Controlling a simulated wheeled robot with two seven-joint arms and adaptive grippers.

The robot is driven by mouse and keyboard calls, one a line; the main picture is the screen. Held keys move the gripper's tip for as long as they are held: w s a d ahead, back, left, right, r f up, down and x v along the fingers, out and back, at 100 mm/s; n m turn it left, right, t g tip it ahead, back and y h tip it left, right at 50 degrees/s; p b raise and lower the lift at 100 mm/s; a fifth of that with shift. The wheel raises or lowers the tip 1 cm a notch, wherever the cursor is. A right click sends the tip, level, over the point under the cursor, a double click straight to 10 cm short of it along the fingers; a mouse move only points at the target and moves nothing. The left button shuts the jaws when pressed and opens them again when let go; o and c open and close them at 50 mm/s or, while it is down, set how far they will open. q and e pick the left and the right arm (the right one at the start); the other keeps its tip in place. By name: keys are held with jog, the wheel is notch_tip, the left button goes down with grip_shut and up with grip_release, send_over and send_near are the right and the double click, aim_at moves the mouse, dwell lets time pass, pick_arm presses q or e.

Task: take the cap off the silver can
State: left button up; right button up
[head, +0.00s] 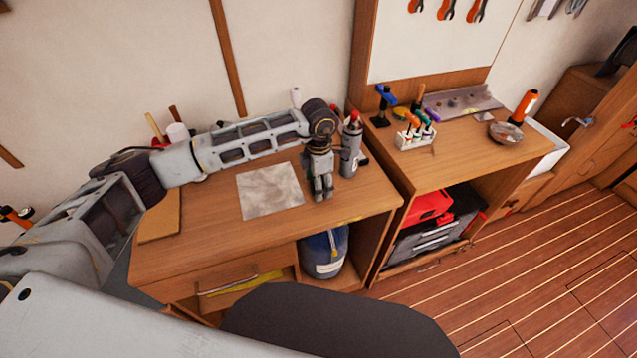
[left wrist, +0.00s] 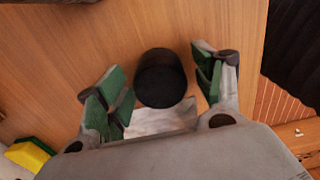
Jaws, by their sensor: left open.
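The silver can (head: 350,160) stands upright near the right end of the left desk, with dark and red parts around its top. My left gripper (head: 319,195) points down over the desk, just left of the can. In the left wrist view the left gripper (left wrist: 160,85) is open, its green-padded fingers on either side of a dark round thing (left wrist: 160,78). The thing looks apart from both fingers; I cannot tell whether it is the can's cap. My right gripper is in neither view.
A grey sheet (head: 270,190) lies on the desk (head: 215,245) left of the gripper. A white rack (head: 415,139) of several coloured tools stands on the right bench. An orange flashlight (head: 523,107) and a round dish (head: 506,133) are further right. A blue tank (head: 323,254) sits below.

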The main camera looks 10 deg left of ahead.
pick_arm(q)
jog(key=shift+r, duration=0.1)
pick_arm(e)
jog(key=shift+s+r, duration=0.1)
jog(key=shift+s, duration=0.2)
pick_arm(q)
jog(key=shift+r+p, duration=0.35)
jog(key=shift+r, duration=0.15)
notch_tip(320, 180, up, 11)
jog(key=p, duration=0.4)
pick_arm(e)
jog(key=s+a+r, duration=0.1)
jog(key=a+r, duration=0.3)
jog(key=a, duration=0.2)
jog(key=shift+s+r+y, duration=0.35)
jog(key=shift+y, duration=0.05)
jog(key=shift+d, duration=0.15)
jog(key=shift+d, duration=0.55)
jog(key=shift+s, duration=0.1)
